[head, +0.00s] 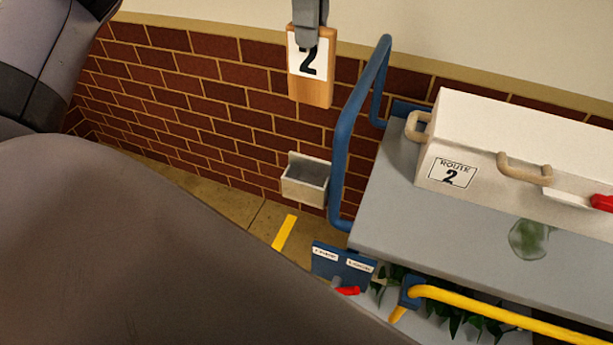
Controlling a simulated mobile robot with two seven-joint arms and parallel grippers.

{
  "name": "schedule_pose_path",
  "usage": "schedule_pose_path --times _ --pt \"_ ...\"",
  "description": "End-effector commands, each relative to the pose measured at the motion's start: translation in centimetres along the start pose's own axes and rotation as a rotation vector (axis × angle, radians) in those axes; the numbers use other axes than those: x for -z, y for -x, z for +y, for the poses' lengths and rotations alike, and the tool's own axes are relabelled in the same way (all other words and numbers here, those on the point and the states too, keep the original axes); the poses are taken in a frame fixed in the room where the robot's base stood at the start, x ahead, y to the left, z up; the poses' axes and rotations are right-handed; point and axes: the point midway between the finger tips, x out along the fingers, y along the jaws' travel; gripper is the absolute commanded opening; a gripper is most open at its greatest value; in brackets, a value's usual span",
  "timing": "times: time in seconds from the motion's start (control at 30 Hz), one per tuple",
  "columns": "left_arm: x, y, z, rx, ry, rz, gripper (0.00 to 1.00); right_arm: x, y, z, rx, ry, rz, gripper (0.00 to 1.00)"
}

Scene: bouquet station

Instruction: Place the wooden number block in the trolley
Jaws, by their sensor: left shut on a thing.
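The wooden number block (318,91) has a white face with a black 2. It hangs upright in the air at the top middle of the head view, in front of the brick wall. My left gripper (309,30) is shut on its upper part, and its fingers cover part of the face. The trolley (385,215) stands at the right, with a grey top and a blue tube handle (345,130). A small open grey holder (306,181) is just left of the handle, below the block; I cannot tell how it is fixed. My right gripper is not in view.
A white box (480,135) marked "ROUTE 2" with beige handles sits on the trolley top. A yellow bar (470,305), green leaves and a blue labelled plate (341,266) are below. A large dark part of my own body hides the lower left.

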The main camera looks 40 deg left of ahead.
Motion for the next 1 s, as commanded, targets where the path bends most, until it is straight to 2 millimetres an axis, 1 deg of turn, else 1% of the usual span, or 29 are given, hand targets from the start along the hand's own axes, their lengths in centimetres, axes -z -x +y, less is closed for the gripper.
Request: schedule_pose_path --times 0.03,0.1,0.17,0.23,0.5,0.8,0.9,1.0 --pt "0.0 -0.1 0.7 0.001 0.013 0.0 0.0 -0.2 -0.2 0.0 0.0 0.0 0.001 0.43" --pt "0.0 -0.2 1.3 0.001 0.028 0.0 0.0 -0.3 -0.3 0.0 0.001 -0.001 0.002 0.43" --pt "0.0 -0.6 1.5 -0.002 0.036 0.0 0.0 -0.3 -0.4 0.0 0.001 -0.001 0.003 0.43" --pt "0.1 -1.5 1.7 -0.003 0.037 0.0 0.0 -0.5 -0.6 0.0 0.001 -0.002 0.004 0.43" --pt "0.0 -7.3 1.6 -0.006 0.039 0.0 0.0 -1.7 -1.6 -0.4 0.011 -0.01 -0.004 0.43" --pt "0.1 -13.6 1.6 -0.005 0.038 0.0 0.0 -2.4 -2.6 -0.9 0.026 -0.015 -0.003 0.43" --pt "0.1 -15.1 1.6 -0.003 0.038 0.0 0.0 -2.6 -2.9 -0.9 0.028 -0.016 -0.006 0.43" --pt "0.1 -15.9 1.6 -0.002 0.038 0.001 0.0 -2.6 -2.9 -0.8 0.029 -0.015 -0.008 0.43"
